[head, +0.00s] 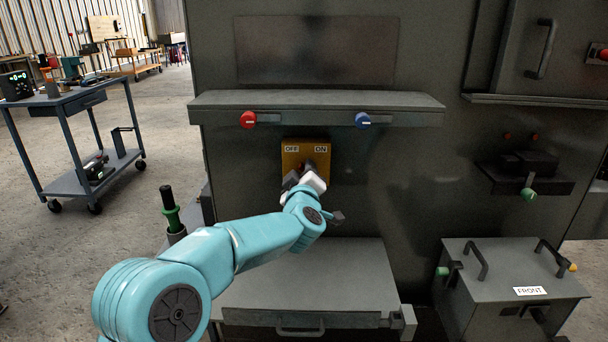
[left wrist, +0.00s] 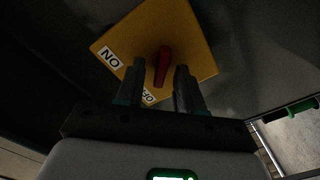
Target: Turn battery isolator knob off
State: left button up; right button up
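The red isolator knob (left wrist: 163,66) sits on a yellow plate (left wrist: 195,55) with ON and OFF labels. In the head view, the plate (head: 289,160) is on the dark cabinet front, OFF at left and ON at right, and my gripper hides most of the knob. My left gripper (head: 304,179) is in front of the plate. In the left wrist view, its two fingers (left wrist: 159,66) are apart, one on each side of the knob, with visible gaps. I cannot tell how deep they reach around it. My right gripper is not in view.
A shelf (head: 320,100) with a red knob (head: 248,119) and a blue knob (head: 363,120) juts out above the plate. A grey ledge (head: 310,270) juts out below. A box marked FRONT (head: 510,270) stands at right. A cart (head: 70,100) stands at left.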

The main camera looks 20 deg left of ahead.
pick_arm(q)
jog(key=shift+s, duration=0.1)
jog(key=v, duration=1.6)
jog(key=shift+s+d, duration=0.1)
jog(key=shift+s, duration=0.05)
